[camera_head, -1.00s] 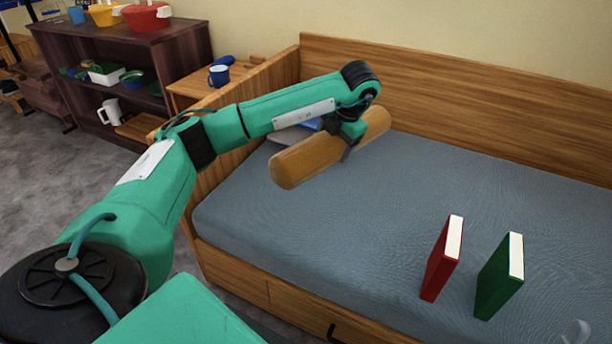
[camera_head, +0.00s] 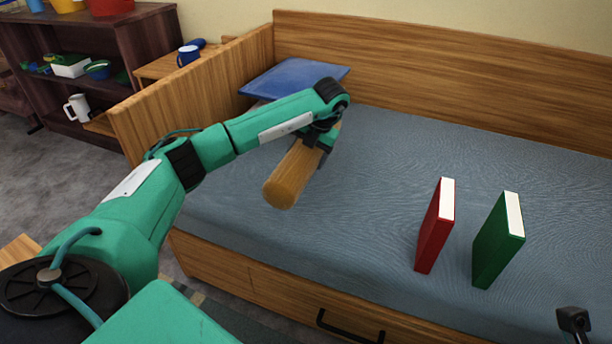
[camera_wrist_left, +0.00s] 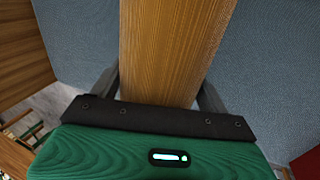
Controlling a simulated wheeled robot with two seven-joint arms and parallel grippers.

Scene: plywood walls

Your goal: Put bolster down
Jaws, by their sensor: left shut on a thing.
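The bolster (camera_head: 293,174) is a long brown cylinder with a wood-like grain. My left gripper (camera_head: 322,140) is shut on it and holds it over the left part of the bed (camera_head: 370,170). In the left wrist view the bolster (camera_wrist_left: 172,50) lies between the two dark fingers and runs out of the top of the picture. I cannot tell whether it touches the mattress. Part of my right gripper (camera_head: 574,320) shows at the lower right corner; its fingers are not clear.
A red book (camera_head: 435,228) and a green book (camera_head: 498,240) stand upright on the mattress at right. A blue pillow (camera_head: 290,78) lies at the bed's far left corner. The wooden headboard (camera_head: 200,95) is at left. The mattress between bolster and books is clear.

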